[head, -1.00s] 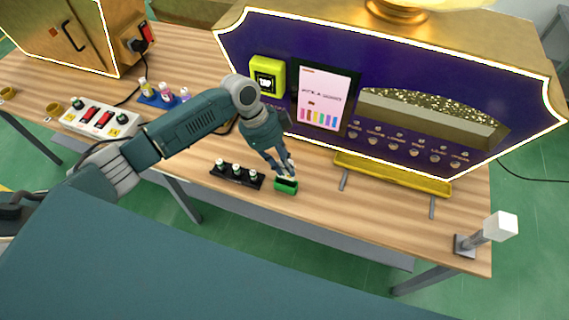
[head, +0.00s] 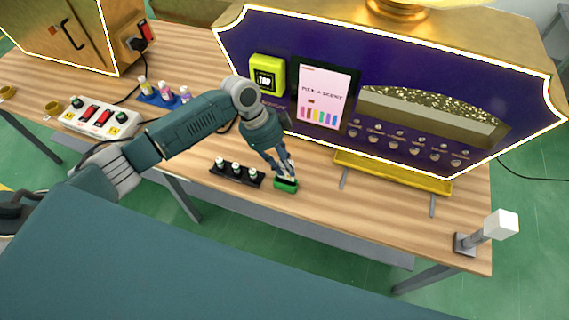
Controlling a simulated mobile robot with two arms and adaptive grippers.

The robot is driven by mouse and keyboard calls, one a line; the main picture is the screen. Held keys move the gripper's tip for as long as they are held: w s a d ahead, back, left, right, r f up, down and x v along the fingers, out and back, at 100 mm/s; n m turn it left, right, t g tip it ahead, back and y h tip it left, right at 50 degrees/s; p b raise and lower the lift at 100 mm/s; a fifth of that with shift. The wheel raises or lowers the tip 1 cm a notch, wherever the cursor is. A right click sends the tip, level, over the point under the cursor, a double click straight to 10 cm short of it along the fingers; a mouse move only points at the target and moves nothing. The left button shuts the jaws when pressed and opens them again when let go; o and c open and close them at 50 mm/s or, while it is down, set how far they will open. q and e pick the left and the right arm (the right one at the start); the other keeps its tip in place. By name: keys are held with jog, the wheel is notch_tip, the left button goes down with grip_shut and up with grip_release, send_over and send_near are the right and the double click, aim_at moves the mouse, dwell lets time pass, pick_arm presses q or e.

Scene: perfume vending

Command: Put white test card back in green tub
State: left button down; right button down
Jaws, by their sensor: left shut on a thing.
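The green tub (head: 286,187) stands on the wooden table near its front edge, left of the yellow ledge. My left gripper (head: 288,174) points down right above the tub's opening. It is shut on the white test card, of which only a small pale bit shows between the fingertips. The card's lower end is at the tub's mouth; I cannot tell how deep it sits inside. My right gripper is not in view.
A black rack with several small white-capped bottles (head: 236,172) stands just left of the tub. Behind is the purple vending machine (head: 232,45) with a yellow ledge (head: 393,174). A white-topped post (head: 500,224) stands at right. The table front between tub and post is clear.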

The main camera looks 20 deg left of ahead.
aim_at(285, 174)
pick_arm(q)
jog(key=shift+f+b, duration=0.45)
jog(key=shift+f, duration=0.4)
jog(key=shift+f+b, duration=0.95)
jog(key=shift+f, duration=0.45)
jog(key=c, duration=0.8)
grip_release()
jog(key=shift+o, duration=0.2)
jog(key=shift+r, duration=0.1)
jog(key=shift+r+p, duration=0.55)
jog(key=shift+p, duration=0.1)
jog(key=shift+r, duration=0.25)
